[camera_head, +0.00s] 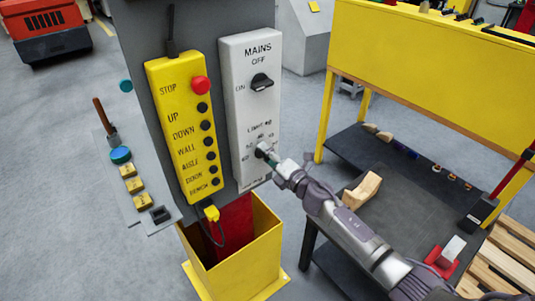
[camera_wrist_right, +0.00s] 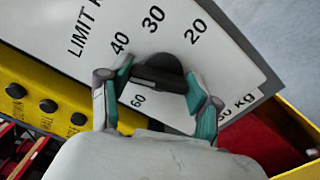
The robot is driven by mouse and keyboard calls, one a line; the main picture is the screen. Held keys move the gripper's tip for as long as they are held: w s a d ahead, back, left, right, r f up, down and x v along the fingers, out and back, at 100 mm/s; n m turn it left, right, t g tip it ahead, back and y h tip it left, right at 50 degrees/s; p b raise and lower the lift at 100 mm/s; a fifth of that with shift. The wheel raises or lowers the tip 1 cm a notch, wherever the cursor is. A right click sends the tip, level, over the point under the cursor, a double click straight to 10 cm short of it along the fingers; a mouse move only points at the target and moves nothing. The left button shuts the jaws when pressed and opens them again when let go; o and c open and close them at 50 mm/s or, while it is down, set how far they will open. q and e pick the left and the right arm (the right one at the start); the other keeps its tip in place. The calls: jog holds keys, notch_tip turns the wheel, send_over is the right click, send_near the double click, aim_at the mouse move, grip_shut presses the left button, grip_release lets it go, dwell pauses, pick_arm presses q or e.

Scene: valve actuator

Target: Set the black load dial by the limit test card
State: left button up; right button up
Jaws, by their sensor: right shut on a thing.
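The black load dial (camera_wrist_right: 160,66) sits on the white panel (camera_head: 241,110). The numbers 20, 30, 40 and 60 can be read around it in the right wrist view. My right gripper (camera_wrist_right: 160,77) is shut on the dial's raised bar, one teal fingertip at each end. The bar lies nearly level in the right wrist view; I cannot tell which end is the pointer. In the head view my right gripper (camera_head: 267,154) reaches the panel's lower part and mostly covers the dial. I cannot make out a limit test card. My left gripper is not in view.
A black mains switch (camera_head: 261,82) is higher on the white panel. A yellow button box (camera_head: 184,125) with a red stop button (camera_head: 200,85) hangs to the left. A yellow bin (camera_head: 250,262) stands below. A dark workbench (camera_head: 400,192) with a wooden piece (camera_head: 362,190) is at right.

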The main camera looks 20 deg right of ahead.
jog(key=m, duration=0.4)
jog(key=m+p, duration=0.1)
jog(key=m, duration=0.3)
jog(key=m+p, duration=0.1)
jog(key=m, duration=0.3)
jog(key=shift+d+f+m, duration=0.1)
jog(key=shift+f+m, duration=0.2)
dwell(0.4)
jog(key=o, duration=1.1)
jog(key=shift+o, duration=0.2)
jog(key=v, duration=1.2)
